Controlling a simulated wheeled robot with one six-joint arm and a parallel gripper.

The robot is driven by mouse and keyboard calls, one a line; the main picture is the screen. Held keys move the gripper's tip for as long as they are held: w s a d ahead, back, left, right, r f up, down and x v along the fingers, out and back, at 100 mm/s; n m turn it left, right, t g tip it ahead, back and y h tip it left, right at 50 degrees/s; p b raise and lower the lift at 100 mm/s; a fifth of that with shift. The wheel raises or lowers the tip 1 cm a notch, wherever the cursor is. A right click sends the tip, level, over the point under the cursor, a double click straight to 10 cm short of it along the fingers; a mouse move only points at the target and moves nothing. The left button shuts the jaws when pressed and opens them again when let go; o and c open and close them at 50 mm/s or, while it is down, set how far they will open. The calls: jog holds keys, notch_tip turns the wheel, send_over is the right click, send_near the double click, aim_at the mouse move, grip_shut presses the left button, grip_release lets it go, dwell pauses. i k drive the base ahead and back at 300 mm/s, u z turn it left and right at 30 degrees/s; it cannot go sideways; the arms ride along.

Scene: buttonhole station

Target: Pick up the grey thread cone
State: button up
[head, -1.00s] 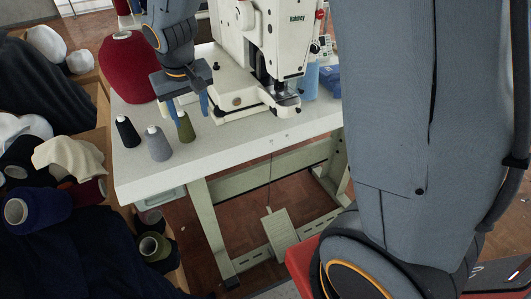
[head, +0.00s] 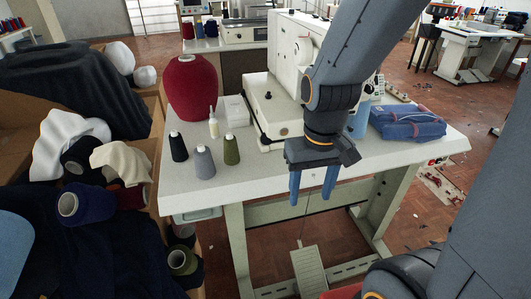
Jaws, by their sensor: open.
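The grey thread cone (head: 204,163) stands upright on the white table (head: 190,199), near its front left part. A black cone (head: 178,148) stands to its left and an olive green cone (head: 231,150) to its right, both close by. My gripper (head: 312,188) is to the right of the cones, at the table's front edge in the picture. Its two blue fingers point down, apart, with nothing between them.
A white sewing machine (head: 285,85) stands behind my gripper. A large red cone (head: 191,88), a small bottle (head: 213,124) and a white box (head: 236,110) are behind the cones. Blue folded cloth (head: 408,122) lies at right. Fabric-filled boxes adjoin the table's left.

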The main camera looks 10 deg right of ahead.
aim_at(205, 168)
jog(key=k, duration=1)
jog(key=z, duration=1.5)
jog(key=i, duration=0.9)
jog(key=u, duration=2.55)
